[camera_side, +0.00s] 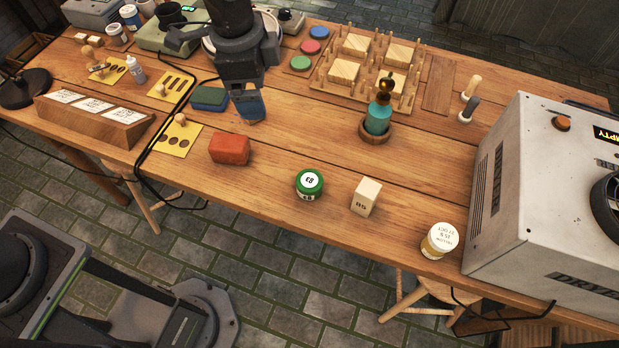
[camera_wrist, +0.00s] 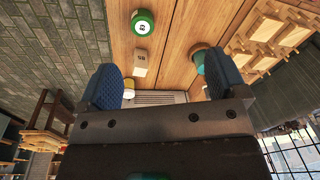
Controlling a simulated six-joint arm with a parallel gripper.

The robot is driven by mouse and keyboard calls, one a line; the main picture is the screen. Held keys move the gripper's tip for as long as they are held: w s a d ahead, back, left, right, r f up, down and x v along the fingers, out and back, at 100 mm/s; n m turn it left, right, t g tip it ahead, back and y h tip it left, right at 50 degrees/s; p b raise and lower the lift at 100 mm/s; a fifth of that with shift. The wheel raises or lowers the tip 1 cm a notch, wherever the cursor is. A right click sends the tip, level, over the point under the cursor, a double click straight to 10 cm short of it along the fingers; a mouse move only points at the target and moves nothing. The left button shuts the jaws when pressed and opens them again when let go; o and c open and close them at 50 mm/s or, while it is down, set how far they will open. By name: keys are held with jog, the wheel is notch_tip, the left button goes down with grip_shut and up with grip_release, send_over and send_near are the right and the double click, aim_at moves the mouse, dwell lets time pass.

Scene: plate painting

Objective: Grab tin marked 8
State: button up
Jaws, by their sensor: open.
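A round green tin (camera_side: 309,184) with a white label stands near the front edge of the table, at the middle. Its lid marking looks like an 8 with perhaps another character; I cannot read it surely. The tin also shows at the top of the wrist view (camera_wrist: 142,22). My gripper (camera_side: 249,106) with blue finger pads is behind and to the left of the tin in the side view, apart from it. In the wrist view the two blue fingers (camera_wrist: 164,82) stand wide apart, with nothing held between them.
A pale marked block (camera_side: 366,196) stands just right of the tin, and a red block (camera_side: 230,149) lies to its left. A white-lidded jar (camera_side: 439,241) is near the front edge. A teal bottle (camera_side: 378,118) stands behind. A dryer box (camera_side: 545,190) fills the right end.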

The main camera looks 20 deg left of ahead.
aim_at(309, 180)
jog(key=d+f+m, duration=0.1)
jog(key=d+f, duration=0.2)
jog(key=f, duration=0.3)
jog(key=d+f+m, duration=0.2)
jog(key=d+f, duration=0.1)
jog(key=f, duration=0.3)
jog(key=d+f+m+g, duration=0.1)
jog(key=d+f, duration=0.2)
jog(key=f, duration=0.3)
jog(key=shift+s+f+y, duration=0.1)
jog(key=shift+f+y, duration=0.2)
jog(key=shift+f, duration=0.05)
jog(key=shift+s+f, duration=0.2)
jog(key=shift+f, duration=2.8)
jog(key=shift+r, duration=0.1)
jog(key=c, duration=1.1)
